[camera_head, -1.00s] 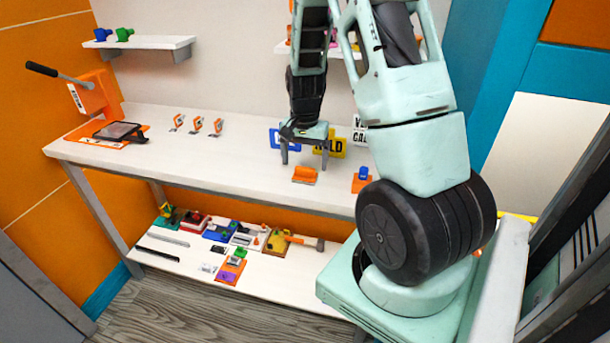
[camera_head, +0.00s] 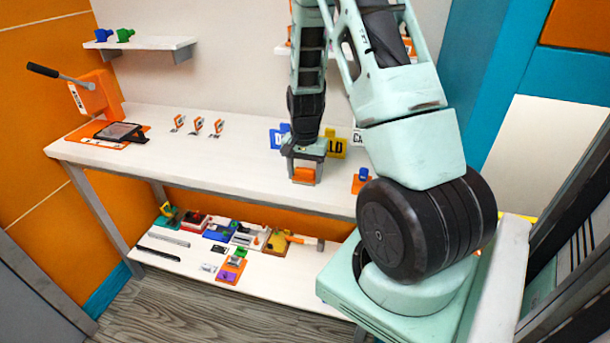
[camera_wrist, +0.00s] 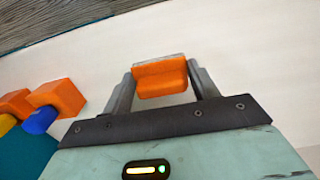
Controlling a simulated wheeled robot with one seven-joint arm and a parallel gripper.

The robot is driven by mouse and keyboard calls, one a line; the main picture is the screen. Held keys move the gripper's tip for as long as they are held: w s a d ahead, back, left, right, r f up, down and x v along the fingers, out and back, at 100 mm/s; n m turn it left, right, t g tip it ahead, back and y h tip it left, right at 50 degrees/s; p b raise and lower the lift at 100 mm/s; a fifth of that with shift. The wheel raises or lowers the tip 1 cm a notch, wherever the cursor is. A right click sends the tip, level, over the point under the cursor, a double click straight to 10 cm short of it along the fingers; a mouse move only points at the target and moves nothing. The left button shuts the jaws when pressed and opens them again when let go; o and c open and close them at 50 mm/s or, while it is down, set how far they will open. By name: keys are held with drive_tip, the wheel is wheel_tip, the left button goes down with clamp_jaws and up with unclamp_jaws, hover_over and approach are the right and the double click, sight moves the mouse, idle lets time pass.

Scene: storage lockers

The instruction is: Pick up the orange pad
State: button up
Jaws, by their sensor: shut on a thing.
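The orange pad (camera_head: 304,175) is a small orange block on the white workbench, near its front edge. In the wrist view the orange pad (camera_wrist: 160,77) sits between my two grey fingers, with a thin pale strip along its far edge. My gripper (camera_head: 305,172) points down at the bench and is shut on the pad from both sides; it also shows in the wrist view (camera_wrist: 161,83). The pad appears to be at bench level; I cannot tell whether it touches the surface. Its underside is hidden.
An orange block with a blue top (camera_head: 361,180) stands just right of the gripper. Blue (camera_head: 278,138) and yellow (camera_head: 337,144) signs stand behind it. An orange lever press (camera_head: 95,97) is at the bench's left end. The bench between is mostly clear.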

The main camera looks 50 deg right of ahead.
sight(305, 170)
wheel_tip(305, 170, up, 10)
drive_tip(key=shift+r, duration=0.1)
idle(0.4)
drive_tip(key=shift+o, duration=0.4)
